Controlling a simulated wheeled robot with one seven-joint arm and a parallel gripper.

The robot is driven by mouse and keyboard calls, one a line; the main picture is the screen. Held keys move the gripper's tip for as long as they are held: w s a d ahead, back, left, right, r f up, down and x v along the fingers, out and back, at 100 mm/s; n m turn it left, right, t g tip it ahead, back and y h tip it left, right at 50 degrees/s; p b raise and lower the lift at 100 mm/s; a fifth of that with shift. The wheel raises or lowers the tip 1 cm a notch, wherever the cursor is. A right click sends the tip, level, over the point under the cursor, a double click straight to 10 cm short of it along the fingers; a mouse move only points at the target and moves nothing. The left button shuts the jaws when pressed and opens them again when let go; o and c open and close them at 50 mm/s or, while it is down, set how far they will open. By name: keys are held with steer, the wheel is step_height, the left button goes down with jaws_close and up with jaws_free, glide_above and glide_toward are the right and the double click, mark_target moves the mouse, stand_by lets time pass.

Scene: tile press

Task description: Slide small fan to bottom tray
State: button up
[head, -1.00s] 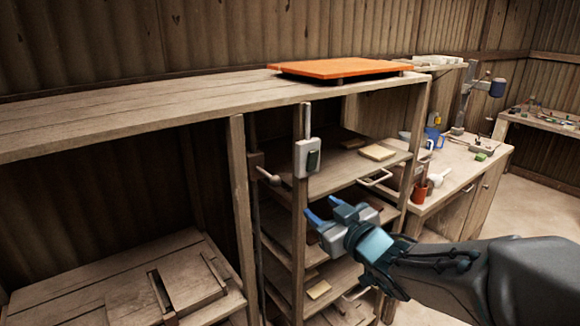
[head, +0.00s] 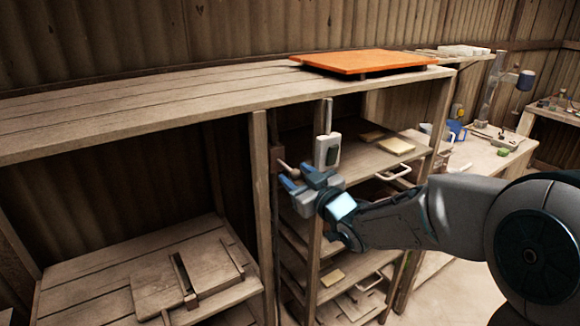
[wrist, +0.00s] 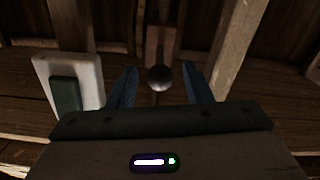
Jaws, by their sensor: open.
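My gripper (head: 297,177) is open in front of the rack's left post, below a white box with a dark panel (head: 327,150). In the wrist view its two blue fingers (wrist: 160,88) stand apart, with a dark round knob (wrist: 159,77) showing between them; I cannot tell whether they touch it. The knob sits in front of a brown upright bar (wrist: 161,45). The rack holds several pull-out trays, the upper one with a pale handle (head: 392,173). I cannot make out a small fan.
An orange slab (head: 362,62) lies on the long wooden top (head: 150,108). A lower bench with a wooden fixture (head: 205,272) stands at left. A cluttered worktable (head: 490,155) is at right. In the wrist view the white box (wrist: 70,85) is close left of my fingers.

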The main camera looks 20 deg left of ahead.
steer(key=shift+p+x, duration=0.4)
steer(key=shift+x, duration=1.25)
steer(key=shift+c, duration=0.3)
jaws_close()
steer(key=shift+f, duration=0.15)
step_height(320, 180, down, 52)
steer(key=b, duration=4.9)
steer(key=shift+f+b, duration=0.15)
steer(key=shift+b, duration=0.2)
steer(key=shift+f, duration=0.1)
steer(key=shift+o, duration=0.3)
jaws_free()
